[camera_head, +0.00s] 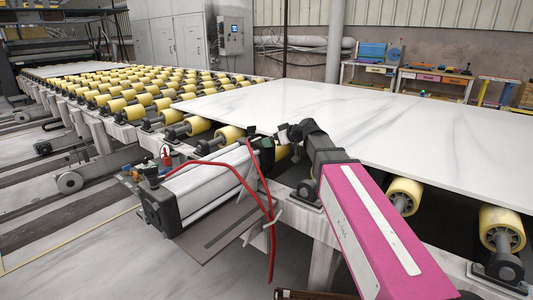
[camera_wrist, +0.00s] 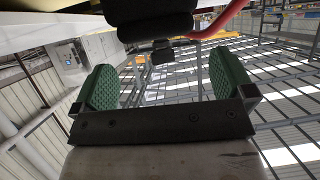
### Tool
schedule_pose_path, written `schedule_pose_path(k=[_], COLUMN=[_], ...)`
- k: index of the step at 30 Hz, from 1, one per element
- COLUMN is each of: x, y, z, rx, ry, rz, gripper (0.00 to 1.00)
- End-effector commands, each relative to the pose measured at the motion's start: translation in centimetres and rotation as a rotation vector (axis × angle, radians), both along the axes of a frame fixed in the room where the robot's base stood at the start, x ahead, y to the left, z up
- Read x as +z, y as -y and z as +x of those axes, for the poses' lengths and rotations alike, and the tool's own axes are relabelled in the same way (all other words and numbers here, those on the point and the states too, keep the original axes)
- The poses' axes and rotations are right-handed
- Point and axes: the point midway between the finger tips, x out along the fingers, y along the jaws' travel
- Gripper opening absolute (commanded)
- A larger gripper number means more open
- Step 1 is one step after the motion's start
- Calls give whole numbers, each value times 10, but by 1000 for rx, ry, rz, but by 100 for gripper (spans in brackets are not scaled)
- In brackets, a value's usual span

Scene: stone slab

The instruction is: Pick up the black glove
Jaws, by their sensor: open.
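I cannot pick out a black glove for certain in either view. My gripper (camera_wrist: 164,72) is open in the wrist view, with its two green pads apart and nothing between them. A dark rounded object (camera_wrist: 150,14) fills the top middle of that view, beyond the fingers; I cannot tell whether it is the glove or a machine part. In the head view my pink arm reaches up from the lower right, and its dark end is by the slab's near edge, above the grey cylinder unit. The fingers are too small there to make out clearly.
A large white stone slab (camera_head: 330,115) lies on yellow rollers (camera_head: 405,193). A grey and black cylinder unit (camera_head: 205,187) with a red hose (camera_head: 215,162) is beside my arm's end. Workbenches (camera_head: 432,80) stand at the back right. Open floor (camera_head: 60,250) shows at lower left.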

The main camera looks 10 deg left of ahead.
Motion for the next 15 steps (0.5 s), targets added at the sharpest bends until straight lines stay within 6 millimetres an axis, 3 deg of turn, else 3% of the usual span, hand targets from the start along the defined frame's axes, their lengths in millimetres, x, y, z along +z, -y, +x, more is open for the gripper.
schedule_pose_path(k=[15], x=[-25], y=[-41], z=[28], rx=[1], ry=[-1], rz=[-1], gripper=[100])
